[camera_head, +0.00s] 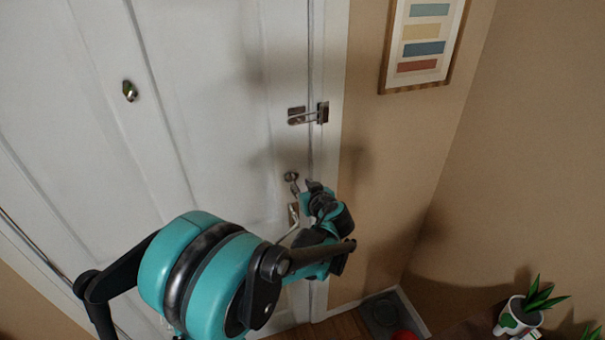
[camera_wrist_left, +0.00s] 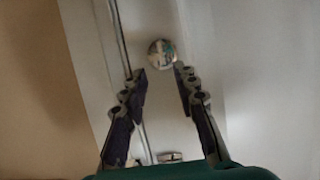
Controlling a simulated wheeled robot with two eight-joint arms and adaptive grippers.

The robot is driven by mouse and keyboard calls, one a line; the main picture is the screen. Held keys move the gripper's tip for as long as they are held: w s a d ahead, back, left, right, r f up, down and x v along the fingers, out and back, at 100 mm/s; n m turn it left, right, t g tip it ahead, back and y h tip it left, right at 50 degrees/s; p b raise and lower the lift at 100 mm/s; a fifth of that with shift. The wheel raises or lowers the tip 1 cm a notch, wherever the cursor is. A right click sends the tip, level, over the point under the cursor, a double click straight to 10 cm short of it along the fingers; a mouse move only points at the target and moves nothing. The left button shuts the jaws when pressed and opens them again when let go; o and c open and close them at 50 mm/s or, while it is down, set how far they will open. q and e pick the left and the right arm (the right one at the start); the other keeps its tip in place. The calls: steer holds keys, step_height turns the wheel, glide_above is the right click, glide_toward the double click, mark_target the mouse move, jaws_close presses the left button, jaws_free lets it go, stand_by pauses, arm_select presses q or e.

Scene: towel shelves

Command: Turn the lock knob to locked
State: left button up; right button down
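The lock knob (camera_head: 291,177) is a small round metal knob on the white door (camera_head: 225,130), just above the door handle (camera_head: 293,213). My left gripper (camera_head: 309,190) is beside it at the door's right edge. In the left wrist view the shiny knob (camera_wrist_left: 161,52) shows just beyond the fingertips of the left gripper (camera_wrist_left: 160,70), roughly centred between them. The fingers are spread apart with nothing between them. I cannot tell whether either finger touches the knob, nor which way the knob is turned. My right gripper is not in view.
A metal swing latch (camera_head: 305,116) sits above the knob across the door edge. A framed picture (camera_head: 424,42) hangs on the beige wall to the right. A potted plant (camera_head: 518,315) stands at the lower right. A small metal fitting (camera_head: 130,91) is at upper left.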

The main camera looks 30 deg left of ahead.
mark_target(295, 180)
arm_select(q)
steer(key=x, duration=0.6)
steer(key=shift+w+a+f, duration=0.2)
steer(key=shift+a, duration=0.1)
jaws_close()
